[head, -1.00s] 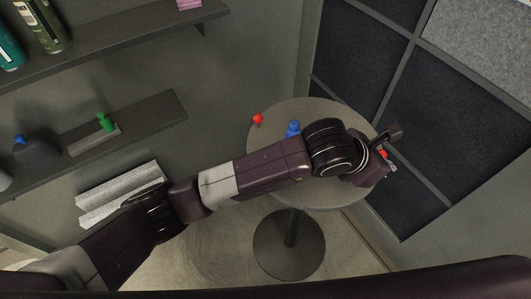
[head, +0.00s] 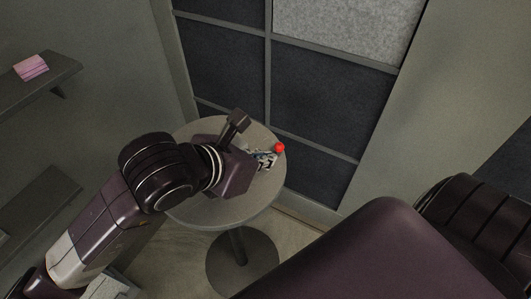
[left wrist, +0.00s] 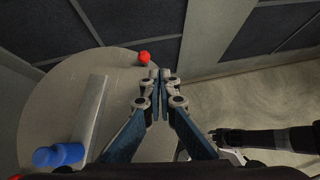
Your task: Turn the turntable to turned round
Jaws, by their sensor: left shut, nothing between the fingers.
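A round grey table top (head: 235,212) on a pedestal stands in front of me. A red ball-shaped knob (head: 279,148) is at its far right edge and also shows in the left wrist view (left wrist: 144,57). That view shows a light grey bar (left wrist: 95,105) on the top, with blue knobs (left wrist: 66,153) by its near end. I cannot tell which part is the turntable. My left gripper (head: 266,158) is over the right part of the top, beside the red knob. In the left wrist view its fingers (left wrist: 158,90) are together and empty, apart from the knob.
Dark panelled walls (head: 325,105) stand close behind the table. Wall shelves (head: 45,80) are at the left, one with a pink item (head: 31,67). Bare floor (left wrist: 250,100) lies right of the table. A dark arm-like shape (left wrist: 270,139) there may be my right arm.

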